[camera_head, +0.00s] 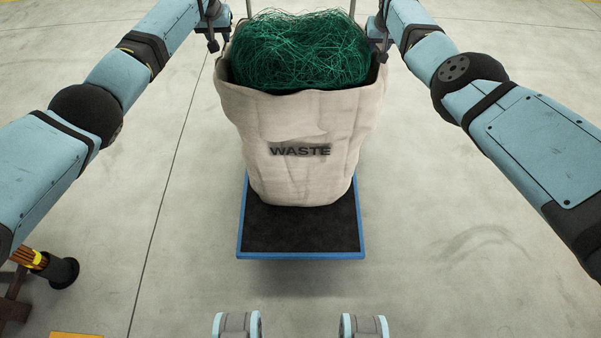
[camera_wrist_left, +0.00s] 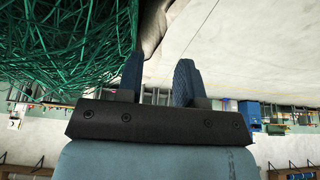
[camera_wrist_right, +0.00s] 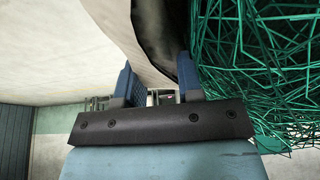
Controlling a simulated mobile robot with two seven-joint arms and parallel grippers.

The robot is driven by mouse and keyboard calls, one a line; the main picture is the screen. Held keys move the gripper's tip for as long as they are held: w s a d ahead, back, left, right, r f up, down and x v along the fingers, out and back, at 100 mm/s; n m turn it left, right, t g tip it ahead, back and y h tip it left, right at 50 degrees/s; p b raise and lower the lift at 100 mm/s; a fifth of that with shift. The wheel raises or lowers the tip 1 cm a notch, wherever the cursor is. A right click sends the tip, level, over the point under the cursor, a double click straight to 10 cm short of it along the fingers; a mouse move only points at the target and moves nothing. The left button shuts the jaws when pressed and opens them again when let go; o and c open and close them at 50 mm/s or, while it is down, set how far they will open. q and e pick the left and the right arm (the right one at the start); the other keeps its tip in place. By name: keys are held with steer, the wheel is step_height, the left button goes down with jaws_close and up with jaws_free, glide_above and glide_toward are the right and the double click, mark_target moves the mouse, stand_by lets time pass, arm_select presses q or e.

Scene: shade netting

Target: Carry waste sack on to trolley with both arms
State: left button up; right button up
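The waste sack (camera_head: 300,130) is a beige cloth bag marked WASTE, upright and full of green netting (camera_head: 300,50). It covers the rear of the trolley (camera_head: 300,254), a low black deck with a blue rim; I cannot tell whether its bottom touches the deck. My left gripper (camera_head: 212,40) is at the rim's left side and my right gripper (camera_head: 380,42) at its right side. In the left wrist view the fingers (camera_wrist_left: 158,82) stand apart, with the sack's edge by one finger. In the right wrist view the fingers (camera_wrist_right: 157,85) stand apart with sack wall between them.
A dark stand with a yellow-and-orange bundle (camera_head: 40,262) is on the floor at the lower left. Shelving and equipment appear far off in the left wrist view.

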steer(key=shift+r, duration=0.1)
arm_select(q)
steer(key=v, duration=0.7)
steer(key=shift+s+r, duration=0.2)
steer(key=shift+r, duration=0.1)
arm_select(e)
steer(key=v, duration=1.2)
steer(key=shift+s, duration=0.1)
